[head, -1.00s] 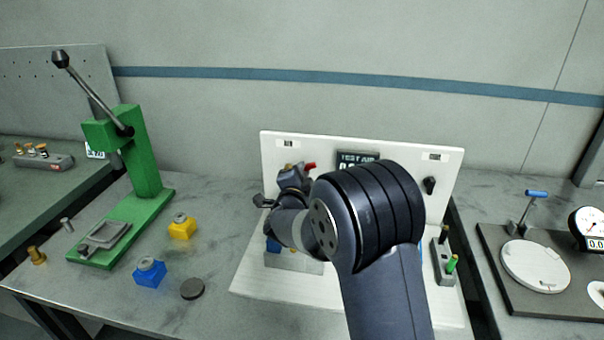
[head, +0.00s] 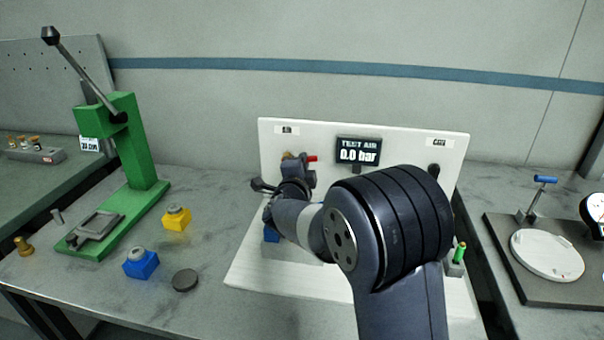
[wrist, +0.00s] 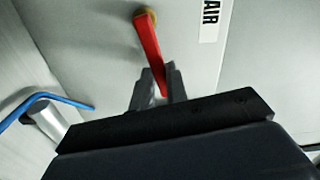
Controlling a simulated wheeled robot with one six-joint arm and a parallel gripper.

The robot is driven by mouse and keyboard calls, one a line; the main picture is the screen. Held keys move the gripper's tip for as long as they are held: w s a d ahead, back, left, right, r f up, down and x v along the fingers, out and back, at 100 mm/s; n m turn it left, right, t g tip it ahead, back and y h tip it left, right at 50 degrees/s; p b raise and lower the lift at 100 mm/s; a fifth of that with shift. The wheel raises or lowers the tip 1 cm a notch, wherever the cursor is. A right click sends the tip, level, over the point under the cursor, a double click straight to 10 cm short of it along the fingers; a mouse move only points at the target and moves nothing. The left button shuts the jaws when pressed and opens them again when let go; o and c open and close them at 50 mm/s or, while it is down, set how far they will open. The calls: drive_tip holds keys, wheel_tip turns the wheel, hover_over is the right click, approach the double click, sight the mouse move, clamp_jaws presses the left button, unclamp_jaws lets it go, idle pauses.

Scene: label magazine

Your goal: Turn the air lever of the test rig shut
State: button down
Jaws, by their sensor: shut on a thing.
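The red air lever (wrist: 151,48) runs from a brass pivot (wrist: 146,13) on the white panel of the test rig (head: 400,140). My gripper (wrist: 157,85) is shut on the lever's free end in the wrist view. In the head view the lever's red end (head: 312,158) points right from the pivot, roughly level, and my gripper (head: 304,172) covers part of it. The rig's display (head: 358,151) reads TEST AIR 0.0 bar.
A blue hose (wrist: 45,97) and a metal part show left of my gripper. A green press (head: 140,160), a yellow block (head: 176,220), a blue block (head: 141,264) and a dark disc (head: 185,280) stand left of the rig. My arm hides much of the rig's base.

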drive_tip(key=m+b, duration=0.1)
drive_tip(key=b, duration=0.1)
drive_tip(key=f+m+b, duration=0.1)
drive_tip(key=b, duration=0.1)
drive_tip(key=shift+f+m, duration=0.25)
drive_tip(key=shift+m, duration=0.05)
drive_tip(key=c, duration=1.4)
unclamp_jaws()
drive_tip(key=shift+r, duration=0.1)
drive_tip(key=s+a, duration=0.2)
drive_tip(key=s, duration=0.8)
drive_tip(key=shift+s+b, duration=0.35)
drive_tip(key=shift+b, duration=0.05)
